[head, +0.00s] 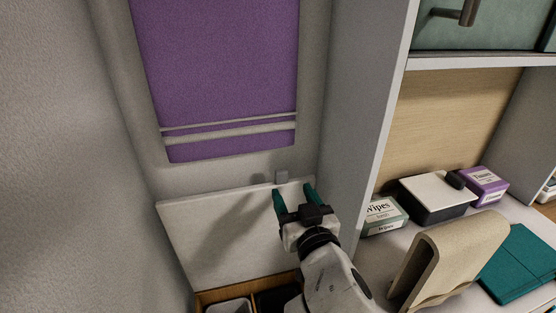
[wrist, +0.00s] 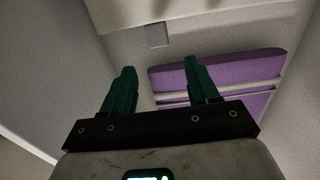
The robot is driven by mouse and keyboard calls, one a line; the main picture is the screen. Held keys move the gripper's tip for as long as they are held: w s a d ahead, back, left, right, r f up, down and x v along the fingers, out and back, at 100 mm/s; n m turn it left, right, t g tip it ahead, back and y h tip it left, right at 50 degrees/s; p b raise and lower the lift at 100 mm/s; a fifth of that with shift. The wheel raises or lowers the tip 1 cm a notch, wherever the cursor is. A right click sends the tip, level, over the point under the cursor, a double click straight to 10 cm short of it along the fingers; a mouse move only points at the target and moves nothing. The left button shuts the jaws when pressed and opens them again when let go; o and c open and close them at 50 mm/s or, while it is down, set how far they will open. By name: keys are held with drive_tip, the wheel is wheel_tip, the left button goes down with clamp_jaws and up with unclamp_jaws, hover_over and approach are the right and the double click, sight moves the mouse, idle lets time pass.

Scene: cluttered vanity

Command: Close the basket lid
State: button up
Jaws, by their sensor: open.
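The basket lid (head: 225,235) is a pale flat panel standing raised, close to the back wall. The basket (head: 245,289) shows only its brown rim and dark inside at the bottom edge of the head view. A small grey tab (head: 282,177) shows at the lid's top edge; a grey tab also shows in the wrist view (wrist: 156,36). My gripper (head: 293,190) is open and empty, in front of the lid's upper right part near the tab. I cannot tell whether it touches the lid. Its two green fingers are apart in the wrist view (wrist: 158,68).
A purple towel (head: 220,70) hangs above the lid. A grey side panel (head: 365,100) stands right of it. On the counter are a wipes box (head: 383,216), a black box with pale lid (head: 437,192), a purple box (head: 484,185), a beige upright object (head: 455,255) and a teal item (head: 520,265).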

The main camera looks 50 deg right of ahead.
sight(283, 173)
drive_tip(key=p+x, duration=0.2)
drive_tip(key=x, duration=0.7)
drive_tip(key=shift+w+d, duration=0.2)
drive_tip(key=shift+d, duration=0.05)
drive_tip(key=shift+c, duration=0.2)
clamp_jaws()
